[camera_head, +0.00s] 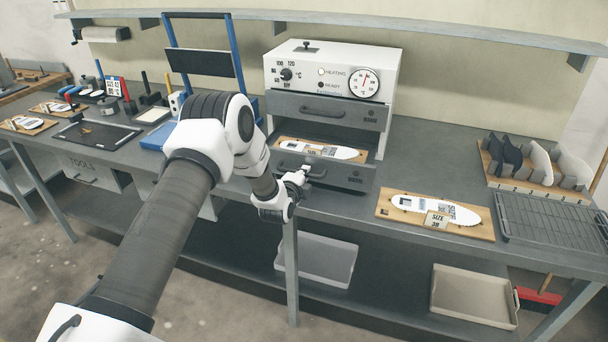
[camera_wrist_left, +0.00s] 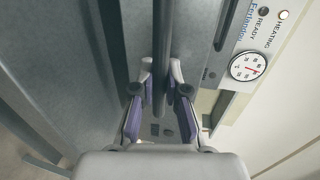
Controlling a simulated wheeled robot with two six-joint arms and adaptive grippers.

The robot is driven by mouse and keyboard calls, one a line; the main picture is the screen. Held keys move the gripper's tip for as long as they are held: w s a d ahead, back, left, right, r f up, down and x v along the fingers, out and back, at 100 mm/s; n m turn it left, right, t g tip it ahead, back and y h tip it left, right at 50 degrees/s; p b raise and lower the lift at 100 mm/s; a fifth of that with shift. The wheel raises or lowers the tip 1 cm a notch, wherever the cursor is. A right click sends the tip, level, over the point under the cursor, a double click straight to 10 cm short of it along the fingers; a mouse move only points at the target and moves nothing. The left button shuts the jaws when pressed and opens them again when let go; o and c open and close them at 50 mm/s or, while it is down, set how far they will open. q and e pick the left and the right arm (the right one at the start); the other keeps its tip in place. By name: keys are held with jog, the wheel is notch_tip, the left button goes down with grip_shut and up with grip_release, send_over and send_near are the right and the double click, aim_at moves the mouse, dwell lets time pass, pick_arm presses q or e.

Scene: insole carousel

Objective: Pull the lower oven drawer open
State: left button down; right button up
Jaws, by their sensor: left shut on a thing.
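The white oven (camera_head: 330,62) stands on the bench with its dial and two dark drawer fronts facing me. The lower drawer (camera_head: 350,179) has its front standing forward of the oven; a board with a white insole (camera_head: 318,150) shows behind and above that front. My left gripper (camera_head: 303,175) is at the left part of the lower drawer front, shut on its handle. In the left wrist view the handle bar (camera_wrist_left: 162,45) runs between the two fingers of the gripper (camera_wrist_left: 160,88). The upper drawer (camera_head: 325,110) looks shut. My right gripper is not in view.
An insole on a wooden board (camera_head: 470,228) lies right of the oven. A wire rack (camera_head: 552,222) and an insole stand (camera_head: 535,175) are farther right. A blue-framed stand (camera_head: 208,62) is left of the oven. Trays (camera_head: 315,262) sit on the lower shelf.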

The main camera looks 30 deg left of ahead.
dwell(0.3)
pick_arm(q)
jog(key=c, duration=1.2)
grip_release()
jog(key=shift+a, duration=0.1)
jog(key=v, duration=1.2)
jog(key=shift+f, duration=0.1)
